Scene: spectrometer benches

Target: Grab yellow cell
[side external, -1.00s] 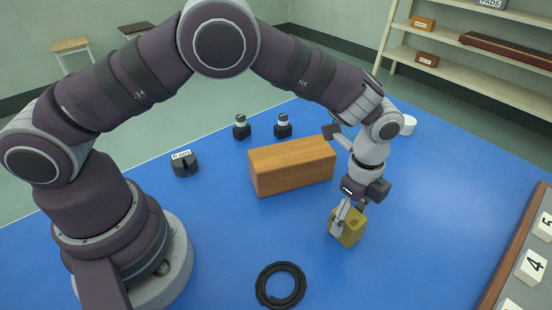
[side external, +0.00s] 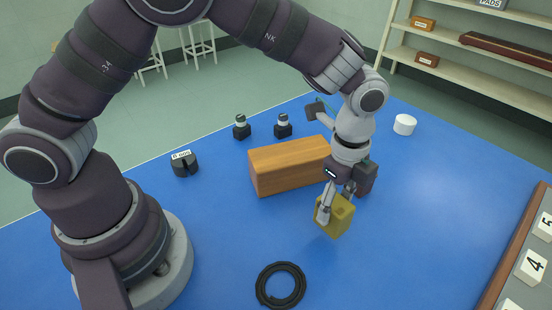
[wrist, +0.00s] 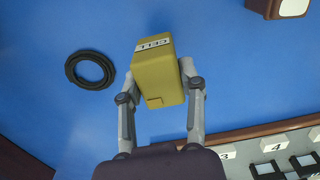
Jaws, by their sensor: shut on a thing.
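The yellow cell (side external: 337,217) is a small yellow block held in my gripper (side external: 338,200) in the side external view, to the right of the wooden block's front end. It hangs tilted and appears raised off the blue table. In the wrist view the yellow cell (wrist: 157,72) has a white label on its end, and both fingers of my gripper (wrist: 160,95) are shut on its sides. Part of the cell is hidden behind a finger in the side external view.
A long wooden block (side external: 288,166) lies close to the left of my gripper. A black ring (side external: 281,286) lies near the front. Two small dark posts (side external: 283,126), a dark labelled piece (side external: 184,164) and a white round piece (side external: 405,124) stand farther back.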

